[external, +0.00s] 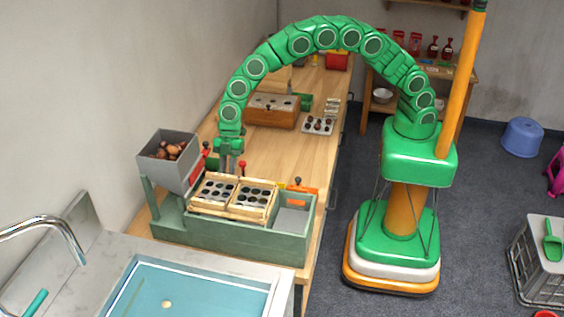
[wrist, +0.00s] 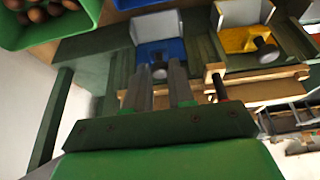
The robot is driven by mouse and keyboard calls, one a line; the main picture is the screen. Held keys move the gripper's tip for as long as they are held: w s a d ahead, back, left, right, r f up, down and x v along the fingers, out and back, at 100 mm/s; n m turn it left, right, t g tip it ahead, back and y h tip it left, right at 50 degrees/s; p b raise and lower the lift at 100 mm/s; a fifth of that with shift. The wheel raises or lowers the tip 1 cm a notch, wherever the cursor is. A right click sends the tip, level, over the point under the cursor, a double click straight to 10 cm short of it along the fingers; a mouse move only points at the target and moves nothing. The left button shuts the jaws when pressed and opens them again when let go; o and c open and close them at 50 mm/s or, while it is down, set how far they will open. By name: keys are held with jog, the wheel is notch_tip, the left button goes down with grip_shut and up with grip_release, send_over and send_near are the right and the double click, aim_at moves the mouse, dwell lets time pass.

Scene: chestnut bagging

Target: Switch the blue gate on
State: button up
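The blue gate (wrist: 172,50) shows in the wrist view as a blue block under a grey chute, with a dark round knob (wrist: 158,71) on its near side. My gripper (wrist: 160,80) points at it, its two grey fingers apart with the knob showing in the gap between them. I cannot tell whether the fingers touch the knob. In the external view my gripper (external: 230,160) hangs down behind the wooden trays, to the right of the chestnut hopper. I cannot make out the blue gate there.
A yellow gate (wrist: 238,39) with a black knob stands right of the blue one. A green bin (wrist: 85,14) of chestnuts is upper left in the wrist view. The grey hopper (external: 180,180), wooden trays (external: 233,217) and an orange part (external: 303,190) surround the gripper.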

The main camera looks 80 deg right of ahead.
grip_shut()
jog(key=shift+r, duration=1.85)
jog(key=o, duration=0.6)
grip_release()
jog(key=shift+o, duration=0.2)
jog(key=v, duration=0.7)
jog(key=shift+d+r, duration=0.2)
jog(key=shift+r, duration=0.1)
